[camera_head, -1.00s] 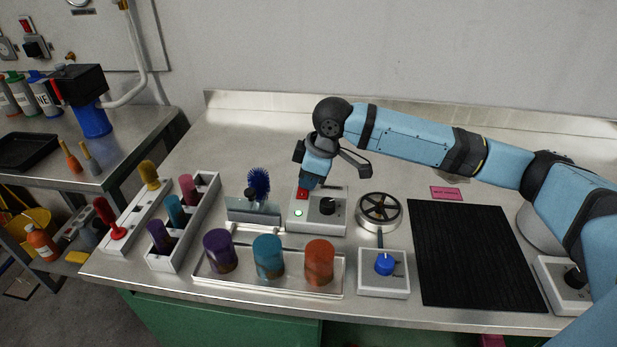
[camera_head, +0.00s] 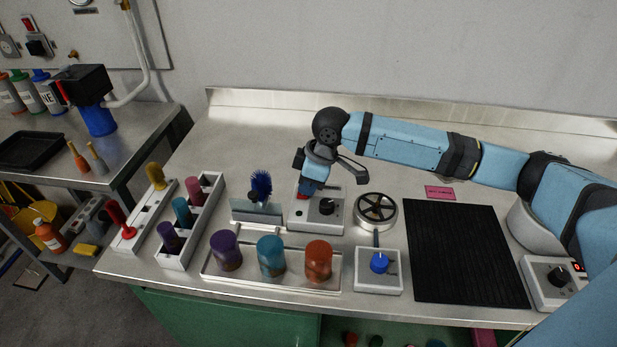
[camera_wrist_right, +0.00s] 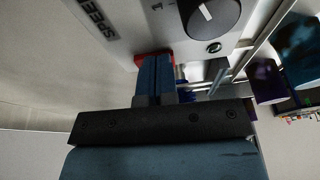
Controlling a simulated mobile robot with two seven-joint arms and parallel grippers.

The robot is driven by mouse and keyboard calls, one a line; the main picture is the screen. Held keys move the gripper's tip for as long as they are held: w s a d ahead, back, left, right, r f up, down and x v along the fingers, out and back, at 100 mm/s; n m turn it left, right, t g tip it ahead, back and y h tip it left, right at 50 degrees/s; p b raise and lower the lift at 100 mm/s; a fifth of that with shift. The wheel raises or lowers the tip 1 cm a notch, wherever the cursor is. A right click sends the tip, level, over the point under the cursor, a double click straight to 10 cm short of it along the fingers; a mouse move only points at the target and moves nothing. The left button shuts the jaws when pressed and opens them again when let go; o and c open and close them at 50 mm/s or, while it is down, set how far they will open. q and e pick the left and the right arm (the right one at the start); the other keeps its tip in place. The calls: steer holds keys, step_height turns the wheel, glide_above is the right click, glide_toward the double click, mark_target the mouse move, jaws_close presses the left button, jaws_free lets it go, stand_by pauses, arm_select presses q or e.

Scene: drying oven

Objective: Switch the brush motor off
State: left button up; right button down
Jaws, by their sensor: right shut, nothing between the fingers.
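The brush motor's control box (camera_head: 328,220) is pale grey with a black speed knob (camera_head: 327,206). It stands behind the clear tray, with the blue brush (camera_head: 261,184) beside it on the left. In the right wrist view the knob (camera_wrist_right: 210,14) and a small dark, unlit lamp (camera_wrist_right: 214,47) show. My right gripper (camera_head: 307,190) is shut and empty, pointing down at the box's red switch (camera_wrist_right: 141,59). Its fingertips cover most of the switch and appear to touch it; the switch's position is hidden. My left gripper is not in view.
Purple, blue and orange cups stand in the tray (camera_head: 270,288) in front. Racks of coloured brushes (camera_head: 181,258) stand left. A round spoked device (camera_head: 376,211), a blue-knob box (camera_head: 377,278) and a black mat (camera_head: 465,255) lie right. Bench space behind is clear.

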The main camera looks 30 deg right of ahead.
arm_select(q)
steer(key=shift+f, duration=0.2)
arm_select(e)
step_height(320, 180, up, 4)
steer(key=p, duration=0.5)
steer(key=shift+r+p, duration=0.25)
steer(key=shift+p, duration=0.15)
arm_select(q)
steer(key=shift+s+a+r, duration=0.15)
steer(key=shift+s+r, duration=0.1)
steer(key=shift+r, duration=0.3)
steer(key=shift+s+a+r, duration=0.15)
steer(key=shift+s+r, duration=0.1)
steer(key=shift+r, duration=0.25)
arm_select(e)
steer(key=w+v, duration=0.1)
steer(key=v, duration=0.8)
steer(key=shift+d+r, duration=0.25)
steer(key=shift+d, duration=0.25)
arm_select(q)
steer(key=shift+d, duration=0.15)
